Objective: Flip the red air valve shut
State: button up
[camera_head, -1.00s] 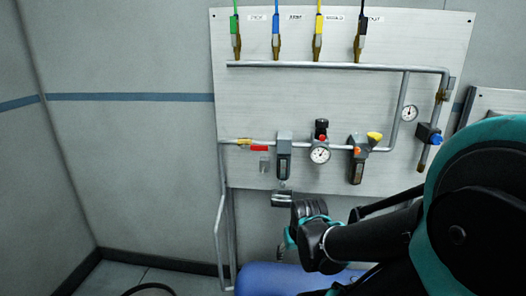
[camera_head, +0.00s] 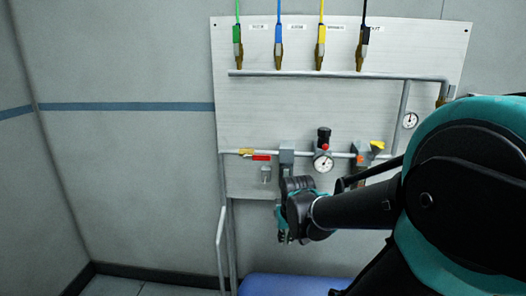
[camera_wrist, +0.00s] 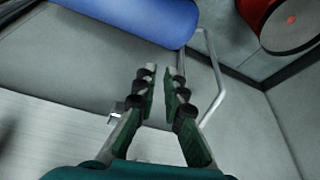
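The red air valve's lever (camera_head: 261,158) lies level along the horizontal pipe, at the left end of the panel's lower pipe run, beside a small brass body (camera_head: 246,152). My gripper (camera_head: 283,238) is below and slightly right of the lever in the head view, apart from it, with its fingers pointing down. In the wrist view my gripper (camera_wrist: 160,70) has both fingers apart with an empty gap between the tips, so it is open. The red lever cannot be made out in the wrist view.
Right of the valve hang a grey pipe fitting (camera_head: 286,158), partly hidden by my gripper, and a round gauge (camera_head: 322,163). A small bracket (camera_head: 265,174) sits under the lever. A blue tank (camera_head: 290,286) lies below. A bent metal rail (camera_head: 221,245) stands left.

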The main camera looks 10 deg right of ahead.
jog(key=shift+m, duration=0.6)
jog(key=w+r, duration=0.4)
jog(key=r, duration=0.1)
jog(key=w+a+r, duration=0.1)
jog(key=w+r, duration=0.4)
jog(key=r, duration=0.1)
jog(key=w+r, duration=0.5)
jog(key=shift+w+a+r, duration=0.1)
jog(key=shift+a+r, duration=0.1)
jog(key=shift+r, duration=0.1)
grip_shut()
jog(key=w+a+r, duration=0.1)
jog(key=w+r, duration=0.3)
jog(key=r, duration=0.5)
jog(key=w+a+r+m+g, duration=0.1)
jog(key=w+r, duration=0.2)
jog(key=r, duration=0.6)
jog(key=shift+w+a+r+h, duration=0.2)
jog(key=shift+w+r+h, duration=0.05)
jog(key=shift+w+h, duration=0.15)
send_over(262, 158)
notch_tip(262, 158, down, 12)
jog(key=shift+s+d+f, duration=0.1)
jog(key=shift+d+f, duration=0.05)
jog(key=shift+f, duration=0.3)
jog(key=shift+s+d+f, duration=0.1)
jog(key=shift+f, duration=0.3)
